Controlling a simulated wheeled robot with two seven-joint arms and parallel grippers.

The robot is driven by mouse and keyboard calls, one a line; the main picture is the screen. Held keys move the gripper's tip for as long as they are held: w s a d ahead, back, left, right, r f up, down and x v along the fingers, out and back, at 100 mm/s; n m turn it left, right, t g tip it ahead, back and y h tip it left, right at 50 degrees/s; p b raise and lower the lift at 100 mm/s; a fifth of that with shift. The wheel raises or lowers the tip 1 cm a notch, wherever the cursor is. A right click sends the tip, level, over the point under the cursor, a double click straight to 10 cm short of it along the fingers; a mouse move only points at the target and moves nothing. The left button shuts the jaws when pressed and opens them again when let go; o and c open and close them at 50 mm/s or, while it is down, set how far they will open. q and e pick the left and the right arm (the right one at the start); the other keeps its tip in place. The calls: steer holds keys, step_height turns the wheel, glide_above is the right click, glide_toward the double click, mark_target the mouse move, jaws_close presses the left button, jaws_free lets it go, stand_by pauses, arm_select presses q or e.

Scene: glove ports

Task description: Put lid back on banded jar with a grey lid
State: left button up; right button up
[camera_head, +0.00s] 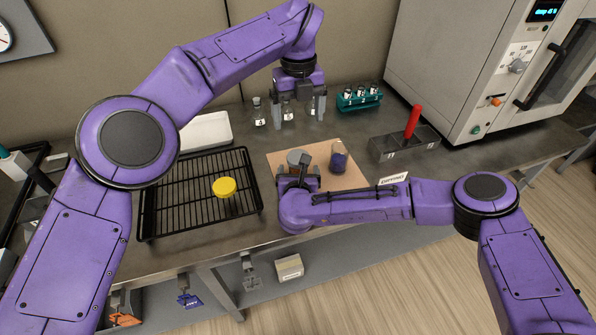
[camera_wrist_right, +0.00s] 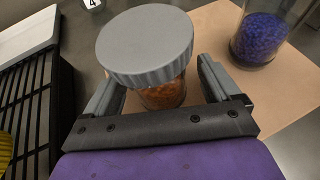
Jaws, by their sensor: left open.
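A jar with orange contents (camera_wrist_right: 163,96) stands on the tan board and has a wide ribbed grey lid (camera_wrist_right: 145,45) over its top. In the head view the grey lid (camera_head: 296,157) is partly hidden by my right gripper. I cannot tell whether the lid is fully seated, and no band is clear on the jar. My right gripper (camera_wrist_right: 160,92) is open, its fingers apart on either side of the jar. My left gripper (camera_head: 299,118) is open and points down at the back of the bench, around or just above a small vial (camera_head: 287,109).
An open jar of blue contents (camera_head: 338,158) stands on the tan board (camera_head: 350,180). A black rack (camera_head: 160,205) with a yellow lid (camera_head: 224,187) is at left. A teal vial rack (camera_head: 358,100), a grey box with a red handle (camera_head: 405,145) and an oven (camera_head: 455,60) are at right.

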steer(key=b+v, duration=0.2)
steer(key=v, duration=0.8)
steer(key=shift+s, duration=0.25)
